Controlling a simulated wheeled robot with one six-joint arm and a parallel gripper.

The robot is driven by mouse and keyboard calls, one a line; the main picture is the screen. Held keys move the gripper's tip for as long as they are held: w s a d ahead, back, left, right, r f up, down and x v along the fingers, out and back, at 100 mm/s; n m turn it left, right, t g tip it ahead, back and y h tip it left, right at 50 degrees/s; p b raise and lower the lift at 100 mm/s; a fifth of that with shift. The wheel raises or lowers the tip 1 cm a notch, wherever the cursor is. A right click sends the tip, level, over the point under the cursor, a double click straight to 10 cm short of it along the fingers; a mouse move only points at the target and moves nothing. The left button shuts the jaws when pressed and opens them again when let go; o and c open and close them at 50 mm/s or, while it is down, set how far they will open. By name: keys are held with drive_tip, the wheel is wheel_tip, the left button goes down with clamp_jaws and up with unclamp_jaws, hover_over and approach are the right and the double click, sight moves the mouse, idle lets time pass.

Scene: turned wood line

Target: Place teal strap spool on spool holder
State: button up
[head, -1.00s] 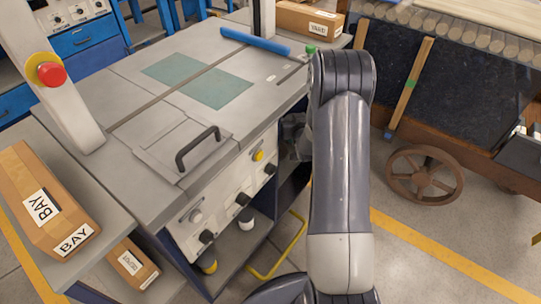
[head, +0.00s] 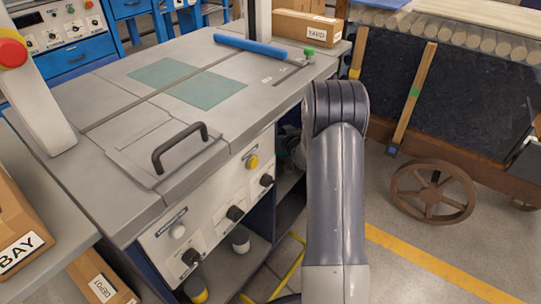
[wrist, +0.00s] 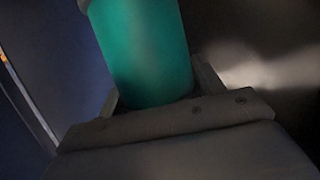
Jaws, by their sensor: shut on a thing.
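The teal strap spool (wrist: 145,50) shows large in the wrist view, its near end between the fingers of my gripper (wrist: 155,98). My gripper is shut on it. The spool's far end runs out of the top of the picture. In the head view my arm hides the spool and most of the gripper, low beside the right side of the grey machine. I cannot make out the spool holder in either view.
The grey machine table (head: 105,120) with a black handle (head: 180,147) and front knobs fills the left. Its lower bay is open and dark. Cardboard boxes (head: 22,230) lie at lower left. A wheeled cart (head: 450,110) stands at right, with clear floor before it.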

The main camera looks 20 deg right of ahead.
wheel_tip(320, 180, down, 8)
drive_tip(key=shift+r+b, duration=0.25)
drive_tip(key=shift+b, duration=0.75)
drive_tip(key=w, duration=0.1)
drive_tip(key=w+a+b, duration=0.2)
drive_tip(key=shift+w+a+f, duration=0.2)
drive_tip(key=shift+w+f, duration=0.05)
drive_tip(key=shift+w, duration=0.05)
drive_tip(key=shift+s+d+f, duration=0.1)
drive_tip(key=shift+f, duration=0.15)
drive_tip(key=shift+f, duration=0.15)
drive_tip(key=o, duration=1.2)
